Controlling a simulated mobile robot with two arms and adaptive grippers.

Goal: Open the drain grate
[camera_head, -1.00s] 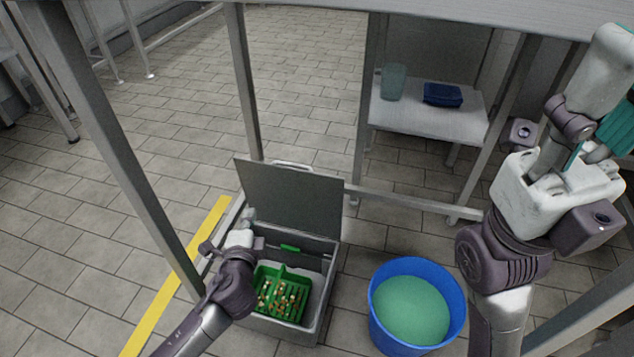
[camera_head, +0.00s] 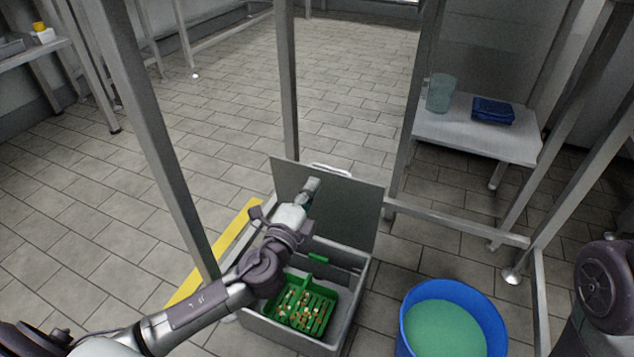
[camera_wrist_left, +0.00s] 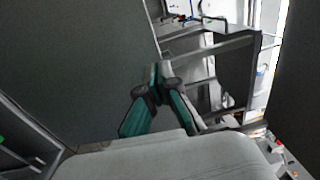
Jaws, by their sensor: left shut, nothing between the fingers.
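A grey floor box (camera_head: 348,318) stands open, with its flat grey lid (camera_head: 352,205) raised nearly upright at the back. A green slotted basket (camera_head: 325,290) with small tan bits sits inside it. I cannot tell which part is the drain grate. My left gripper (camera_head: 312,185) is shut and empty in front of the lid's left part; whether it touches the lid is unclear. In the left wrist view its teal fingers (camera_wrist_left: 157,78) meet, with a broad grey surface, likely the lid (camera_wrist_left: 75,65), beside them. My right gripper is out of view; only part of that arm shows.
A blue bucket (camera_head: 405,325) of green liquid stands right of the box. Metal table legs (camera_head: 288,85) rise around it. A low shelf (camera_head: 465,140) holds a clear cup (camera_head: 440,93) and a blue item (camera_head: 493,110). Open tiled floor lies behind.

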